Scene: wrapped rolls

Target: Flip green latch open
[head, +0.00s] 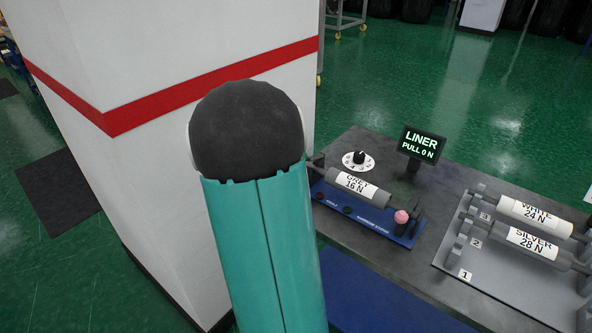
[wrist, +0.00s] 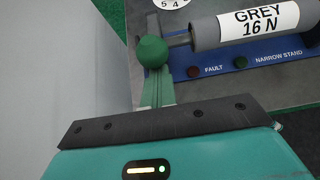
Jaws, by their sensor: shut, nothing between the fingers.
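The green latch shows as a dark green ball knob (wrist: 152,50) at the left end of the grey roll, in the wrist view. My gripper (wrist: 156,76) is shut and empty, its narrow pale green fingers pointing up at the knob. The fingertips overlap the knob's lower edge in the picture; I cannot tell if they touch. The grey roll (wrist: 258,22), labelled GREY 16 N, lies across the blue narrow stand (wrist: 270,62). In the head view my arm hides the latch and my gripper, while the roll (head: 357,187) shows on the stand.
A white pillar (head: 160,60) with a red stripe stands close on the left. The dark table (head: 445,180) bears a LINER PULL 0 N display (head: 421,144), a dial (head: 358,160), a pink knob (head: 401,216) and a grey rack (head: 500,285) with white and silver rolls.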

